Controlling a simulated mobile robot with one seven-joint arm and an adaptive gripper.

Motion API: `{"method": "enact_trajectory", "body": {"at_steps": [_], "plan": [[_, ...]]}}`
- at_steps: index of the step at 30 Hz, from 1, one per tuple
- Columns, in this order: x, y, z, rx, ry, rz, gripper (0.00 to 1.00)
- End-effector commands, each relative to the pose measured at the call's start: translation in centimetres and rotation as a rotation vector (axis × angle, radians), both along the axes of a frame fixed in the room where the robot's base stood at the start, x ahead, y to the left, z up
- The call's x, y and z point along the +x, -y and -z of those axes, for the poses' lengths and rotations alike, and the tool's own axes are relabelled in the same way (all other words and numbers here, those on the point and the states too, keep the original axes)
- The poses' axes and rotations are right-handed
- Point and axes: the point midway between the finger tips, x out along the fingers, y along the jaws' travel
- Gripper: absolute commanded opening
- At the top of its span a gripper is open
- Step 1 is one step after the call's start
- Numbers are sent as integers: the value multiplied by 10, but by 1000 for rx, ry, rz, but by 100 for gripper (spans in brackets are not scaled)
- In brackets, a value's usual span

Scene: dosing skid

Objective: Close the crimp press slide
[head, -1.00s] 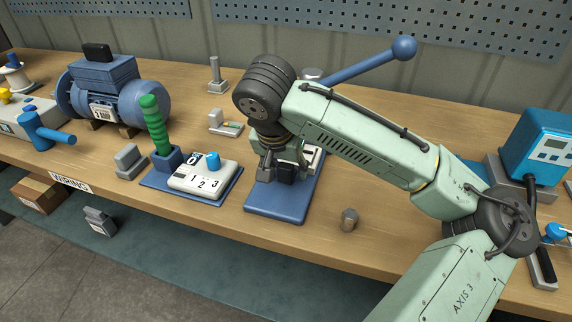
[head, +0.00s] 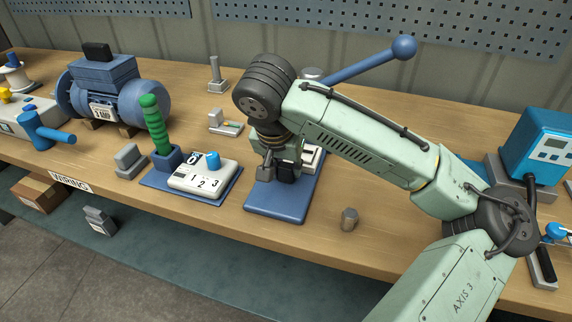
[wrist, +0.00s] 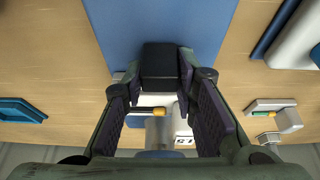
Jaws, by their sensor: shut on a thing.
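The crimp press stands mid-bench, with a blue base plate (head: 276,203) and a long blue lever (head: 370,62) ending in a ball knob. My arm hides most of its body. My gripper (head: 279,170) is low over the plate at the press. In the wrist view my gripper (wrist: 160,72) has its fingertips on both sides of a black block (wrist: 166,60), which looks like the handle of the press slide, and is shut on it. Behind the block, a white part with a yellow piece (wrist: 158,111) and a metal cylinder show between the fingers. The slide's travel is hidden.
Left of the press is a white numbered box (head: 203,181) with a blue knob, and a green handle (head: 155,125). A small metal piece (head: 349,219) stands to the right. The blue motor (head: 115,95) is farther left.

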Motion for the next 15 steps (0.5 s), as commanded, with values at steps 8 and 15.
{"method": "enact_trajectory", "body": {"at_steps": [8, 15], "plan": [[5, 2, 0, 2, -1, 1, 0], [29, 9, -1, 1, 2, -1, 0]]}}
